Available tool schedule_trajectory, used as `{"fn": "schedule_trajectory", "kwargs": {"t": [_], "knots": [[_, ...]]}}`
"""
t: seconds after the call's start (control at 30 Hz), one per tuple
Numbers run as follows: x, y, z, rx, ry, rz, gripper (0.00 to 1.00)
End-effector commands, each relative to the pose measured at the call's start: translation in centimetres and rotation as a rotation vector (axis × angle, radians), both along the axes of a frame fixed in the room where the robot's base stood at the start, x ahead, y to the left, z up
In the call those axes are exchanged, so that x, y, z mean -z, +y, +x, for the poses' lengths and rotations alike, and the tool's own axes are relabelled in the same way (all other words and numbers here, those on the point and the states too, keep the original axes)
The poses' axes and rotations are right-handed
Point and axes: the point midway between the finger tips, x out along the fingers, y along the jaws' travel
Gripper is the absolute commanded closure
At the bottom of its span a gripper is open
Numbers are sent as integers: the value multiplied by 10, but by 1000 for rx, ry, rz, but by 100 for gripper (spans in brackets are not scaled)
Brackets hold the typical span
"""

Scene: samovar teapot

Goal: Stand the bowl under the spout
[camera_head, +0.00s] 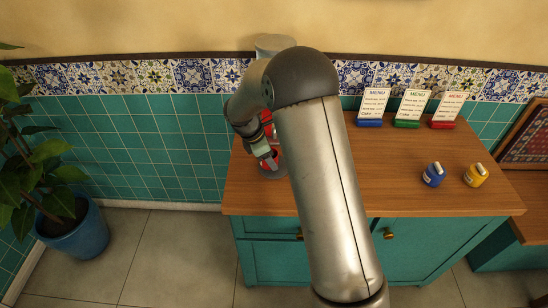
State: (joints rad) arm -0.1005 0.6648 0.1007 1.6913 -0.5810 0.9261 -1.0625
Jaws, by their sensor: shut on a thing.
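My gripper (268,157) is at the left end of the wooden counter, pointing down and partly hidden by my own arm. It is shut on the bowl, of which little or nothing can be made out. Red surfaces (272,164) show beside and behind the gripper. Too little of them is visible to tell whether they belong to the bowl or to the samovar. The samovar's body and spout cannot be made out behind my arm, so how the bowl stands to the spout cannot be told.
The wooden counter (410,175) is clear in the middle. A blue jar (433,175) and a yellow jar (475,176) stand at its right. Blue, green and red menu holders (411,108) line the back. A potted plant (75,230) stands on the floor at left.

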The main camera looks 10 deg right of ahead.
Motion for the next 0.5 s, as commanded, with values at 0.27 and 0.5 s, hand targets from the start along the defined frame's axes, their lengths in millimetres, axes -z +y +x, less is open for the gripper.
{"fn": "schedule_trajectory", "kwargs": {"t": [0.27,0.5], "knots": [[15,-16,1,-2,-1,0,79],[19,-16,1,-1,-1,0,79]]}}
